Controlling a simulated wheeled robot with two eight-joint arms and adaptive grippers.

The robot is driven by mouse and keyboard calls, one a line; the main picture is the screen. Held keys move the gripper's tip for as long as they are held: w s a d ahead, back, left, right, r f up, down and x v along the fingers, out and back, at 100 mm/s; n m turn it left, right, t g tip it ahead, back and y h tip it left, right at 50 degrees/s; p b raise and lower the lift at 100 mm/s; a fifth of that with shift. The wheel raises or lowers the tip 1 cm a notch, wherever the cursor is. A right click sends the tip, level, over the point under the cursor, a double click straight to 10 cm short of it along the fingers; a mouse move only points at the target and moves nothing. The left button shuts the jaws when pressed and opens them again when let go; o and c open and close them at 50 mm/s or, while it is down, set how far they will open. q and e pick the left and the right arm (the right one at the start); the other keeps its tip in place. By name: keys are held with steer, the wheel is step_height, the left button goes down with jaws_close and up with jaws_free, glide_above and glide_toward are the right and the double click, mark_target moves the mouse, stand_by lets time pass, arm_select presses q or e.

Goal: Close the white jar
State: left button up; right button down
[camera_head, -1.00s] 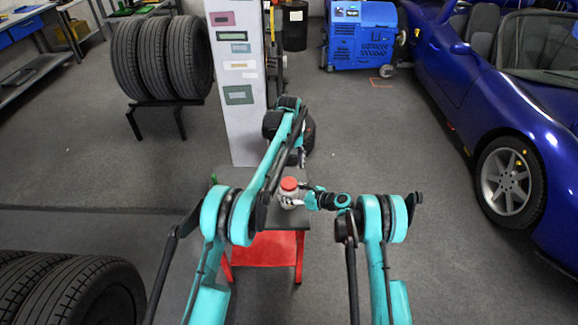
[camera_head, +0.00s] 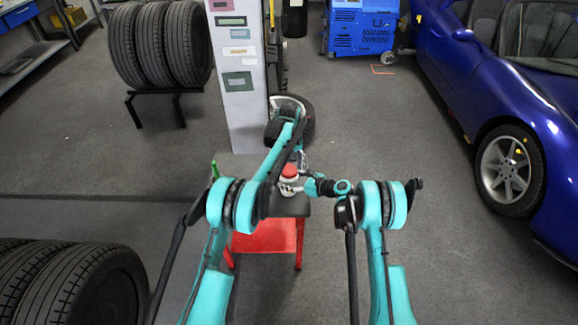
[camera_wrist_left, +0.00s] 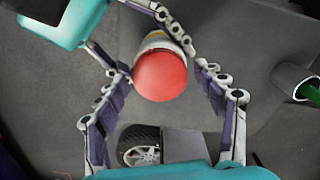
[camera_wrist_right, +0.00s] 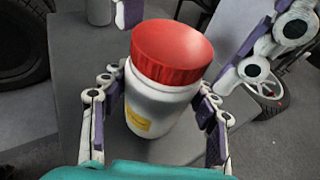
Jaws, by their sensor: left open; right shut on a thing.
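The white jar (camera_wrist_right: 160,115) with a yellow label stands upright with its red lid (camera_wrist_right: 172,52) on top; I cannot tell if the lid is fully screwed down. In the head view the red lid (camera_head: 289,170) shows above the small table. My right gripper (camera_wrist_right: 163,100) is shut on the jar's body, one finger on each side. My left gripper (camera_wrist_left: 168,80) is open above the jar, its fingers spread on both sides of the red lid (camera_wrist_left: 160,76). In the left wrist view the jar's body is mostly hidden below the lid.
The small table has a grey top and a red lower shelf (camera_head: 265,238). A green object (camera_wrist_left: 308,92) in a grey holder is near the jar. A tall white panel (camera_head: 238,110) rises behind the table.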

arm_select(q)
steer(key=c, duration=1.2)
steer(key=m, duration=0.8)
steer(key=o, duration=1.3)
steer(key=shift+o, duration=0.2)
step_height(320, 180, up, 12)
